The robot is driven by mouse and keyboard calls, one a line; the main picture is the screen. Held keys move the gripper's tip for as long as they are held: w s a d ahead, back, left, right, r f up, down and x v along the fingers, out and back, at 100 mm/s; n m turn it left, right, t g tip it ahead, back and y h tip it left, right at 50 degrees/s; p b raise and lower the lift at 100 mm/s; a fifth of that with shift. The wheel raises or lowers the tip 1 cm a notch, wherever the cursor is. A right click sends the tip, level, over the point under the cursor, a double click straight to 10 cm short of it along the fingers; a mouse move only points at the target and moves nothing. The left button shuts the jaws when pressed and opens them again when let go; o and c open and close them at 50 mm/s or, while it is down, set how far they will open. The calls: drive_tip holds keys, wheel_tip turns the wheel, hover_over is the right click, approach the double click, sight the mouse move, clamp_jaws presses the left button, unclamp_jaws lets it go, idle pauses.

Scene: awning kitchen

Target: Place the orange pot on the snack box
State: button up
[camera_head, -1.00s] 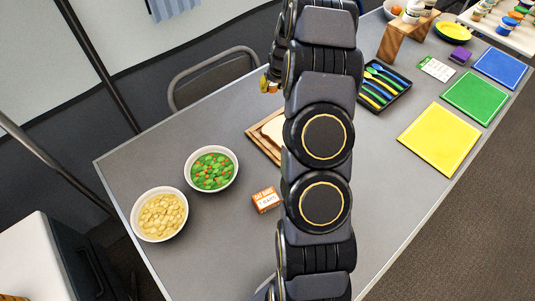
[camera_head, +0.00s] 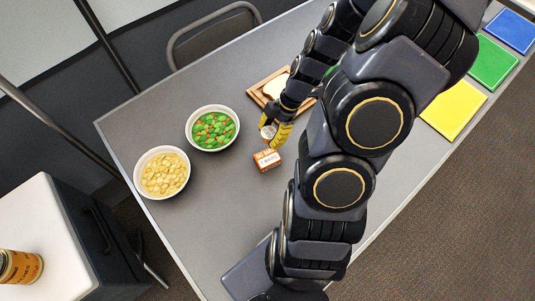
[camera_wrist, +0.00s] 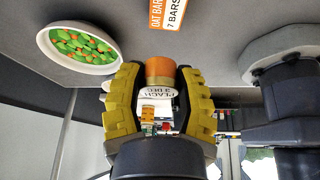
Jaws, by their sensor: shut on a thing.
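The orange pot (camera_wrist: 160,69), with a white label, is held between the two yellow fingers of my gripper (camera_wrist: 160,80) in the wrist view. In the head view, my gripper (camera_head: 277,133) is just above and behind the snack box; only a small part of the pot (camera_head: 267,131) shows between the fingers. The snack box (camera_head: 268,160) is small, orange and white, and lies on the grey table. It also shows at the top of the wrist view (camera_wrist: 168,13), cut off by the edge. I cannot tell the exact gap between pot and box.
A bowl of peas and carrots (camera_head: 212,129) stands left of my gripper, with a bowl of pale yellow food (camera_head: 162,173) further left. A wooden board with bread (camera_head: 258,91) lies behind. The grey table (camera_head: 230,215) is clear in front of the box.

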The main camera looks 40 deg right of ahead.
sight(266, 158)
drive_tip(key=shift+s+a+f+n, duration=0.15)
drive_tip(key=shift+s+a+n, duration=0.05)
drive_tip(key=shift+a+n, duration=0.15)
drive_tip(key=shift+f, duration=3.75)
drive_tip(key=o, duration=1)
drive_tip(key=shift+f, duration=0.15)
drive_tip(key=shift+o, duration=0.2)
